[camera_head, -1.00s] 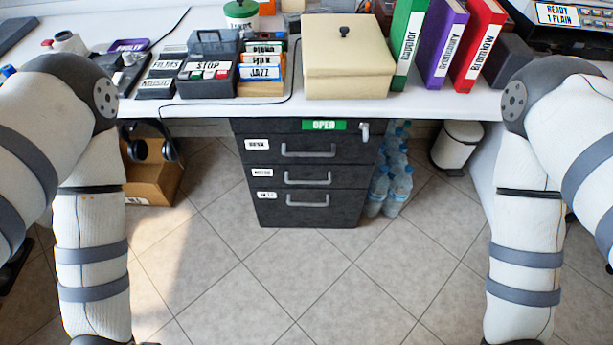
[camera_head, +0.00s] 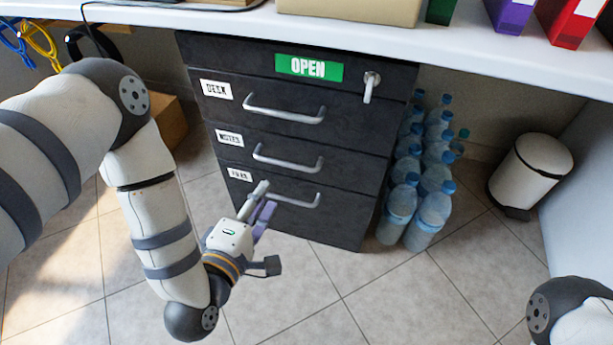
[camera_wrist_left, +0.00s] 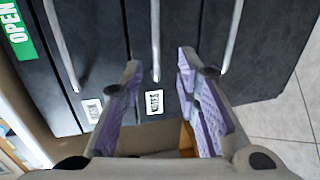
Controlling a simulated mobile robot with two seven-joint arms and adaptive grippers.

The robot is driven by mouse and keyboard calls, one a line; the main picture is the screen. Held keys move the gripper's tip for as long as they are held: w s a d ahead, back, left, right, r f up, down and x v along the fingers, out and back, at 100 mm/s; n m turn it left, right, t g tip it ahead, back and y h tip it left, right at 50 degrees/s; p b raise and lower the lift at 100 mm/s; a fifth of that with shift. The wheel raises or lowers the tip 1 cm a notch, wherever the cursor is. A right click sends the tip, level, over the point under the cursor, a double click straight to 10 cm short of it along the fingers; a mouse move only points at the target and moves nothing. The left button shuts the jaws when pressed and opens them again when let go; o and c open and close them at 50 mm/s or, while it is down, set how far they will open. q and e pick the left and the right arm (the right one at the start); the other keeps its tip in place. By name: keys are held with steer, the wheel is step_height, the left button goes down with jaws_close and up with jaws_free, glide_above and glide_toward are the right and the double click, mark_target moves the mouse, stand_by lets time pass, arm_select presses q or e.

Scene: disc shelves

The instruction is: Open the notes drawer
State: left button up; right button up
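The dark drawer cabinet (camera_head: 295,55) stands under the desk, its three drawers looking shut. The notes drawer (camera_head: 335,168) is the middle one, with a grey bar handle (camera_head: 287,160) and a white label (camera_head: 229,138). In the left wrist view its label (camera_wrist_left: 154,102) reads NOTES, and its handle (camera_wrist_left: 155,40) appears between my left gripper's fingers. My left gripper (camera_head: 265,197) is open and empty in front of the cabinet's lower left; in the left wrist view (camera_wrist_left: 158,68) the fingers are spread, apart from the handle. My right gripper is out of view.
The desk drawer handle (camera_head: 285,112) is above and the bottom drawer handle (camera_head: 291,199) below. A key (camera_head: 370,86) sits at the top right. Water bottles (camera_head: 400,213) stand right of the cabinet, a white bin (camera_head: 529,172) further right. The floor in front is clear.

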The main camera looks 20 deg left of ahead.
mark_target(281, 164)
arm_select(q)
steer(key=b+x, duration=0.1)
steer(key=x, duration=0.3)
steer(key=b+x, duration=0.1)
steer(key=x, duration=0.3)
steer(key=b+x, duration=0.2)
steer(key=x, duration=0.2)
steer(key=shift+w+a+r, duration=0.15)
steer(key=shift+a+r, duration=0.05)
steer(key=shift+r, duration=0.15)
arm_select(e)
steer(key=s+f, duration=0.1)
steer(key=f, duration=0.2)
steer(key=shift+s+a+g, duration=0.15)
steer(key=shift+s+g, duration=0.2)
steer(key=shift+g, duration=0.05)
arm_select(q)
jaws_close()
